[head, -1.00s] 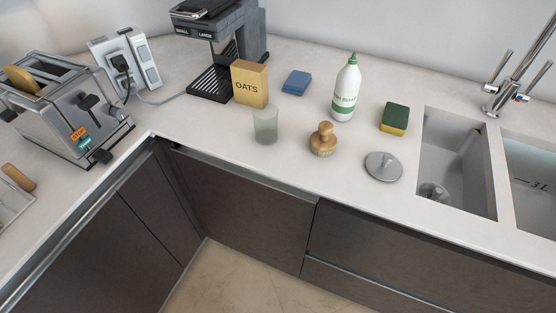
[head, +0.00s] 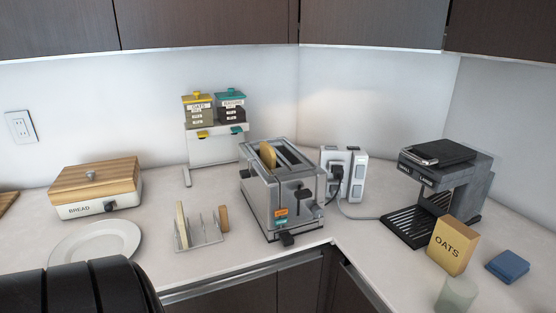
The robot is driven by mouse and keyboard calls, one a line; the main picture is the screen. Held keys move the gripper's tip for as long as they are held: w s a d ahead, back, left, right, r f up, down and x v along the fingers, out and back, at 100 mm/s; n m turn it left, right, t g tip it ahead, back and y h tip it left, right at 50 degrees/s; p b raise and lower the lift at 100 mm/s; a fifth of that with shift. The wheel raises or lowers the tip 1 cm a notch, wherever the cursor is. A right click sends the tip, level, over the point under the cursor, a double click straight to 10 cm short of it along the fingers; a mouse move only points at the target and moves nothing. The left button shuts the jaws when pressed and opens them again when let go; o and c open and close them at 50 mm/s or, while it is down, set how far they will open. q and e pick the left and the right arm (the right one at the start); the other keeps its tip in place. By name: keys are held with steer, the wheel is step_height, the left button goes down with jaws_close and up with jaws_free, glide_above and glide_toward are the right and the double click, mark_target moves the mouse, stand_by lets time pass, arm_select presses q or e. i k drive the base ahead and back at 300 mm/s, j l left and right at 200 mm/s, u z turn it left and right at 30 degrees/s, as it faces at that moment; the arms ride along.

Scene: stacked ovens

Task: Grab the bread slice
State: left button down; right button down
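A bread slice (head: 268,157) stands upright in a slot of the silver toaster (head: 290,211), its top showing above the slot. A pale slice (head: 181,226) stands at the left end of a metal toast rack (head: 209,241) on the counter, left of the toaster. A browner slice (head: 223,219) stands at the rack's right end. Neither of my grippers shows in the head view. A black rounded part of my own body fills the lower left corner.
A white plate (head: 94,241) lies in front of a bread box (head: 97,187) with a wooden lid. Yellow and teal canisters stand on a dispenser (head: 213,147) behind. A power strip (head: 343,175), coffee machine (head: 440,190) and oats box (head: 453,245) are right. Wall cabinets hang above.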

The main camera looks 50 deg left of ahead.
mark_target(268, 155)
steer(key=u, duration=1.7)
